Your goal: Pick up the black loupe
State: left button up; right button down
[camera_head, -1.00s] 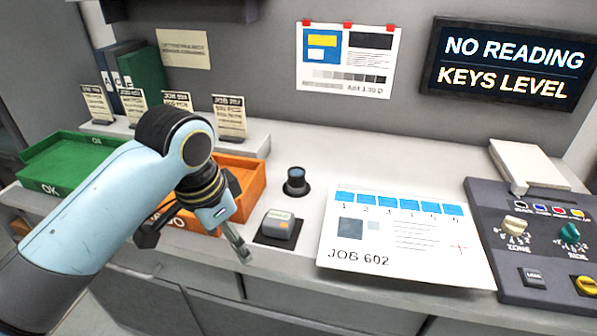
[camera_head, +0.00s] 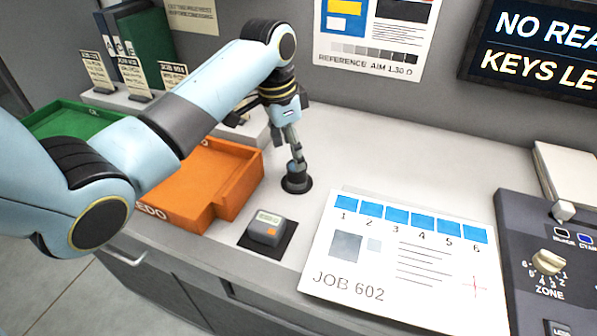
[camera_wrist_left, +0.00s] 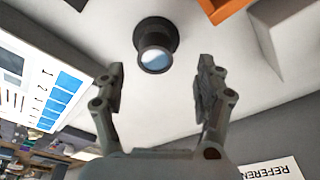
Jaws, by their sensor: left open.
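The black loupe (camera_head: 296,178) stands on a dark round base on the counter, between the orange tray and the JOB 602 sheet. In the left wrist view the loupe (camera_wrist_left: 154,46) shows its bluish lens and lies beyond the fingertips, in line with the gap between them. My left gripper (camera_head: 296,158) points down just above and behind the loupe in the head view, partly overlapping its top. In the wrist view my left gripper (camera_wrist_left: 158,78) has its fingers wide apart with nothing between them. I cannot tell whether a finger touches the loupe. My right gripper is not in view.
The orange tray (camera_head: 239,183) is left of the loupe and the green tray (camera_head: 62,118) further left. A small grey device (camera_head: 268,228) sits in front. The JOB 602 sheet (camera_head: 400,275) lies right, before a control panel (camera_head: 520,235). The counter behind the loupe is clear.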

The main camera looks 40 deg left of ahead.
aim_at(297, 174)
pick_arm(q)
jog(key=f, duration=0.3)
jog(key=d+f, duration=0.1)
jog(key=f, duration=0.1)
jog(key=shift+w+p, duration=0.3)
jog(key=shift+p, duration=0.1)
jog(key=shift+w+f, duration=0.1)
jog(key=shift+f, duration=0.15)
jog(key=shift+c, duration=1)
jog(key=c, duration=1.1)
jog(key=shift+o, duration=0.2)
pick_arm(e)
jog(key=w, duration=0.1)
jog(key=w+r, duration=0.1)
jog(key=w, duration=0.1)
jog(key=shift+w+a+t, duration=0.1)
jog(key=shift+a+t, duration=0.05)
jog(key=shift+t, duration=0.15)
pick_arm(q)
jog(key=shift+r, duration=0.1)
